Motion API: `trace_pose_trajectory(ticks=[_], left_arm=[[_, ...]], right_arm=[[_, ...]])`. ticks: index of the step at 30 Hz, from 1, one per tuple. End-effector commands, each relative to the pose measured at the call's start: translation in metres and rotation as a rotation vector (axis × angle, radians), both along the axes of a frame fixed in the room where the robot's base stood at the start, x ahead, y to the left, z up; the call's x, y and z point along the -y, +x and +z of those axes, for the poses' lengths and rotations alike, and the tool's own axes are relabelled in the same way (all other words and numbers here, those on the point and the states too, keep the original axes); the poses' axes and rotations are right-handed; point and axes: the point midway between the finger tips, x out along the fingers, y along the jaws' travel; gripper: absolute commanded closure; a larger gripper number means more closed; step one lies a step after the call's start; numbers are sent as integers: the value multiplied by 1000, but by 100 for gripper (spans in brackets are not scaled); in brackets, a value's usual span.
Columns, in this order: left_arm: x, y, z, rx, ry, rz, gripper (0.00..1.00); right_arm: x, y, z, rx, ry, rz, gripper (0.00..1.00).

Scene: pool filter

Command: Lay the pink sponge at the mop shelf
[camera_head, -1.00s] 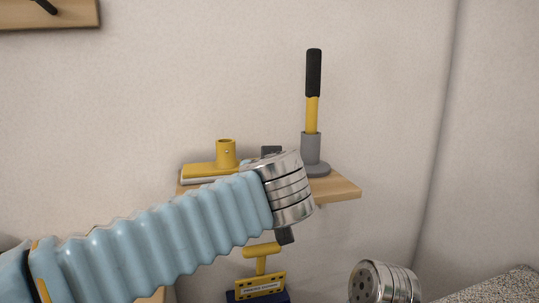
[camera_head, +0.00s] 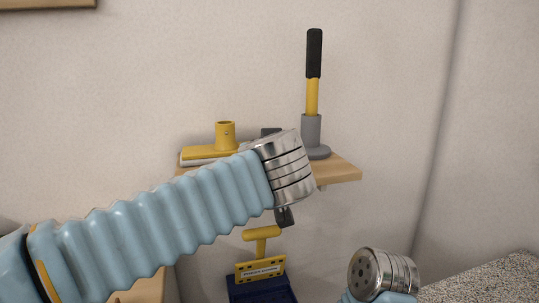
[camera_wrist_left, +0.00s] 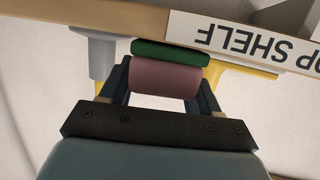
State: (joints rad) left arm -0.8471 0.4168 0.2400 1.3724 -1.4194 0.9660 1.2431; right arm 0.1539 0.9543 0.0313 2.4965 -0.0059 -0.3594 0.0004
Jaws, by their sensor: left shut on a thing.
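The pink sponge (camera_wrist_left: 165,77) with a green layer (camera_wrist_left: 170,53) is clamped between the dark fingers of my left gripper (camera_wrist_left: 163,82) in the left wrist view. The sponge is hidden in the head view behind my left wrist; only dark parts of the left gripper (camera_head: 285,216) show there. The wooden mop shelf (camera_head: 342,170) is on the wall behind my wrist. Its labelled front edge (camera_wrist_left: 250,40) appears upside down in the wrist view, close beyond the sponge; I cannot tell whether they touch. My right wrist's metal end is at lower right, with no fingers visible.
On the shelf, a yellow mop head (camera_head: 210,152) lies at left and a grey-based pole (camera_head: 312,130) with a black grip stands at right. Below are a yellow-handled item (camera_head: 262,236) and a dark blue bin (camera_head: 262,290). A speckled surface (camera_head: 490,285) is at lower right.

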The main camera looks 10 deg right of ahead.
Motion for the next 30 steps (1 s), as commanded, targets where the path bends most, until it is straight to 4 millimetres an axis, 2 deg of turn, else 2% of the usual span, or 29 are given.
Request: trace_pose_trajectory(ticks=[3,4,9,10,20,30], left_arm=[[0,0,-3,0,0,0,72],[0,0,-2,0,0,0,37],[0,0,-2,0,0,0,11],[0,0,-2,0,0,0,9],[0,-2,-1,0,0,0,9],[-3,-18,3,0,1,0,9]], right_arm=[[0,0,-4,0,0,0,45],[0,0,-3,0,0,0,45],[0,0,-2,0,0,0,45],[0,0,-2,0,0,0,45],[0,0,-2,0,0,0,45],[0,0,-2,0,0,0,45]])
